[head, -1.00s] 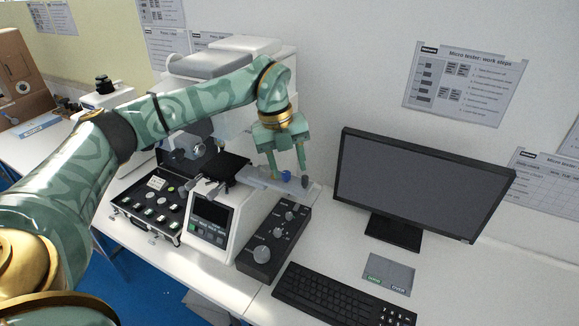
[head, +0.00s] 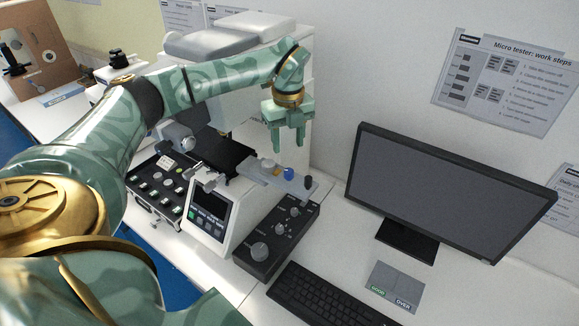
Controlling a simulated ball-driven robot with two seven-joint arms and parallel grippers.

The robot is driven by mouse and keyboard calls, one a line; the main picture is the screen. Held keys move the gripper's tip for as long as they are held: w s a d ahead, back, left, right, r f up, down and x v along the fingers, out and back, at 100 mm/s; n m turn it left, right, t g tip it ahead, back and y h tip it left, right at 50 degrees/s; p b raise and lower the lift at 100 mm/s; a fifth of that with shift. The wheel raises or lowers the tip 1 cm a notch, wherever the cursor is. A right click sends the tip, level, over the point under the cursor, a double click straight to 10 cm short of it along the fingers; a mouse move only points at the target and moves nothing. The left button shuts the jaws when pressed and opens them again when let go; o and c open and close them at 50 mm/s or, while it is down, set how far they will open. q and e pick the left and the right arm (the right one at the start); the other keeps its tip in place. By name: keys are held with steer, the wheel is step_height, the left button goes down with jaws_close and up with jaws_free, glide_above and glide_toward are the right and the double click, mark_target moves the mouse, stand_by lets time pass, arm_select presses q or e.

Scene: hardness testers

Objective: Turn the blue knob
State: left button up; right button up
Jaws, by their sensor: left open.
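The blue knob (head: 289,173) stands on a light grey bar (head: 254,171) beside the black stage of the tester, in the middle of the head view. It sits between a small tan knob (head: 267,164) and a dark knob (head: 307,182). My left gripper (head: 288,148) is open and empty. Its two fingers point down above and behind the blue knob in the picture, apart from it. The knob's angle is too small to read. My right gripper is not in view.
A black control box (head: 272,243) with several grey knobs lies in front. A monitor (head: 430,190) and keyboard (head: 320,297) are at the right. The tester's display (head: 209,204) and a button case (head: 158,187) are at the left. Clear white table lies between box and monitor.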

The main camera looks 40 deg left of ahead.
mark_target(289, 170)
arm_select(q)
step_height(289, 170, down, 9)
steer(key=shift+f, duration=0.15)
steer(key=c, duration=1)
